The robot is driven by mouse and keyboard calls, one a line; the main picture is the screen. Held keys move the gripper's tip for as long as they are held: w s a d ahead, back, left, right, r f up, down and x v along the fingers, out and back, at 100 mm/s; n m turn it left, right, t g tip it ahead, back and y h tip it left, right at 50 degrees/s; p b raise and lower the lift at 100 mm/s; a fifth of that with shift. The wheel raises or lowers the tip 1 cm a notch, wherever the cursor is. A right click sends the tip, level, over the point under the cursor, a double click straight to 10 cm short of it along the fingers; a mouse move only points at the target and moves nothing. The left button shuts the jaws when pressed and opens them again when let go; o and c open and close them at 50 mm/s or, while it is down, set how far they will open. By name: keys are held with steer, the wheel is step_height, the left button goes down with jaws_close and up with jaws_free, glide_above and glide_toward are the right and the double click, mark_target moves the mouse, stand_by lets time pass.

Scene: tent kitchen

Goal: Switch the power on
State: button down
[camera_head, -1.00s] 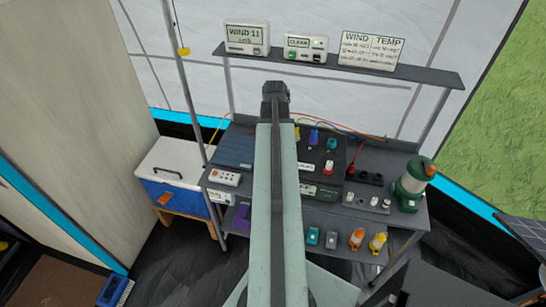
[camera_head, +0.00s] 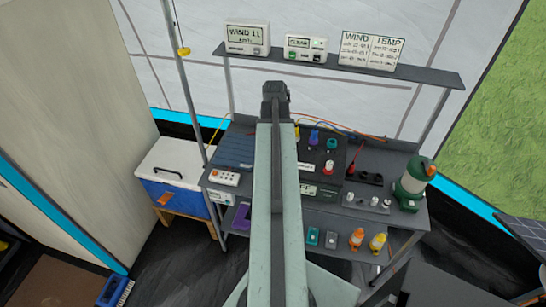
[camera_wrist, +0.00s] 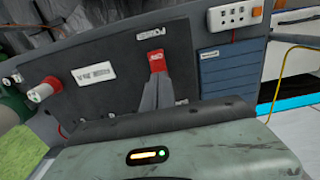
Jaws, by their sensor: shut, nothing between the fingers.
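A dark equipment panel (camera_wrist: 115,65) fills the middle of the wrist view. A red switch-like piece (camera_wrist: 155,60) shows on it, with a small white label above. My gripper (camera_wrist: 158,82) is shut, its grey fingertips just at the red piece; I cannot tell whether they touch it. The fingers hide the piece's lower part, so its position is unclear. In the head view the dark box (camera_head: 340,152) stands on the bench, partly behind my arm. My fingers are hidden there.
A red-and-white knob (camera_wrist: 40,92) sticks out at the panel's left in the wrist view. A white power strip (camera_wrist: 235,14) is at upper right. In the head view, a green lantern (camera_head: 413,182) stands at the bench's right, and a shelf with displays (camera_head: 340,68) is above.

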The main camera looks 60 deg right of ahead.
steer(key=shift+f+b, duration=0.95)
stand_by(0.5)
steer(key=shift+r, duration=0.1)
step_height(320, 180, up, 7)
steer(key=p, duration=0.7)
steer(key=shift+w, duration=0.1)
